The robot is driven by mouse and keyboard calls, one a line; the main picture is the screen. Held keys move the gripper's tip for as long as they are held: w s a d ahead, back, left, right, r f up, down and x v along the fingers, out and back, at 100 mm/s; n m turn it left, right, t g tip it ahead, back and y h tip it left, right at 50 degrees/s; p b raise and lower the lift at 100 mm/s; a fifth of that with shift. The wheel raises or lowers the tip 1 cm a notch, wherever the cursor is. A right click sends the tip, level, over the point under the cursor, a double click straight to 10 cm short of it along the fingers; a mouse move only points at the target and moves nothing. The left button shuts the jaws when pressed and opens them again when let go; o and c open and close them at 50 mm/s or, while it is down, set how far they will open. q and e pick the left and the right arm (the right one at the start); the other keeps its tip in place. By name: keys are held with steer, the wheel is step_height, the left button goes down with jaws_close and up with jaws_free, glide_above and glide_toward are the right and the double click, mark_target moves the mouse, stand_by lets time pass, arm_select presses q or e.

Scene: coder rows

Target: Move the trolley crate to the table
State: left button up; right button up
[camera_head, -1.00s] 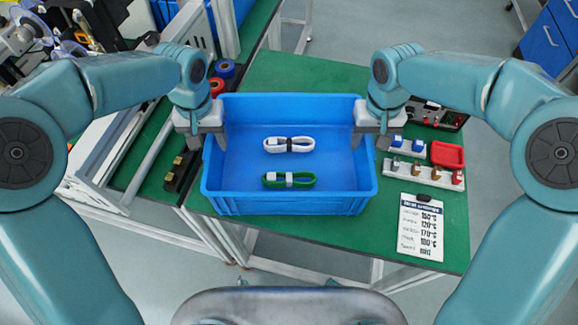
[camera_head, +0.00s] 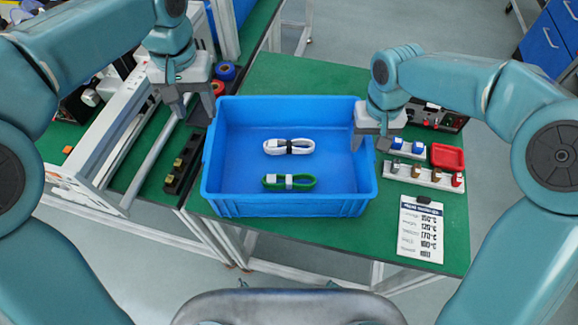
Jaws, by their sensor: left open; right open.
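The blue crate (camera_head: 288,207) sits on the green-topped table (camera_head: 300,75), near its front left edge. Inside it lie a white cable coil (camera_head: 289,146) and a green cable coil (camera_head: 289,182). My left gripper (camera_head: 190,108) is open, raised above and outside the crate's back left corner, apart from the rim. My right gripper (camera_head: 369,137) is open at the crate's right wall, with its fingers around or just over the rim; I cannot tell if it touches.
Right of the crate are small bottle holders (camera_head: 424,175), a red tray (camera_head: 447,156) and a clipboard sheet (camera_head: 420,230). Tape rolls (camera_head: 226,70) lie behind the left gripper. A machine with rails (camera_head: 110,140) stands left. Green table is clear behind the crate.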

step_height(320, 180, up, 12)
stand_by(0.4)
steer(key=shift+f, duration=0.1)
stand_by(0.4)
